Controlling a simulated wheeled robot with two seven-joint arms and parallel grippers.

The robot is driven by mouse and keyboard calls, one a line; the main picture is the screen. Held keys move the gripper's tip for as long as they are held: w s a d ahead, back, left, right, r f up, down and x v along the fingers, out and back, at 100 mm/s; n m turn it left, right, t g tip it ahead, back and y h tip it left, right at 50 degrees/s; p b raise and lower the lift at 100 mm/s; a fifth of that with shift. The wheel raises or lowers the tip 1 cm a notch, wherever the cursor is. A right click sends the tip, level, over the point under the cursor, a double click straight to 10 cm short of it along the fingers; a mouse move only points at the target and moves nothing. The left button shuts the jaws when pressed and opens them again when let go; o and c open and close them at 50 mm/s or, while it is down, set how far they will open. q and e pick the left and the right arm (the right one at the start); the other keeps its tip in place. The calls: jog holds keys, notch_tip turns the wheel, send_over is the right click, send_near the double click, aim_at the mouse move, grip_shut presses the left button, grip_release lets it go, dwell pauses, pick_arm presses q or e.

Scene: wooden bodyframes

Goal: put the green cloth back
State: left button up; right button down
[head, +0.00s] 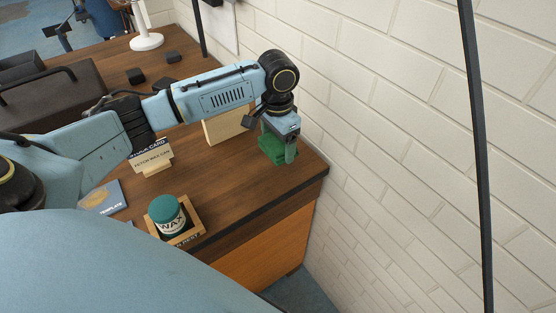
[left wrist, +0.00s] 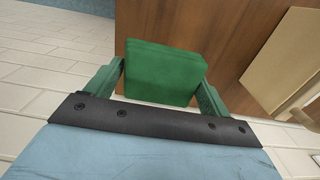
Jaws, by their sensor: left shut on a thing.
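The green cloth (head: 273,152) is a folded pad at the far right corner of the wooden desk. My left gripper (head: 290,152) is shut on it, coming down from above at the desk's right end. In the left wrist view, the cloth (left wrist: 162,72) sits between the two green fingers (left wrist: 160,85). Whether the cloth touches the desk top or hangs just above it, I cannot tell. My right gripper is not in view.
A wax tin (head: 167,213) stands on a small wooden rest (head: 190,232) near the front edge. A card in a holder (head: 152,160), a pale wooden board (head: 222,127) and small dark blocks (head: 135,76) stand on the desk. A white brick wall (head: 390,100) is close on the right.

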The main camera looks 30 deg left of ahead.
aim_at(278, 142)
pick_arm(q)
jog(key=shift+f, duration=3.15)
jog(key=o, duration=0.8)
jog(key=shift+f, duration=0.15)
jog(key=shift+b, duration=0.3)
notch_tip(278, 142, up, 12)
jog(key=shift+r+p, duration=0.2)
jog(key=shift+p, duration=0.4)
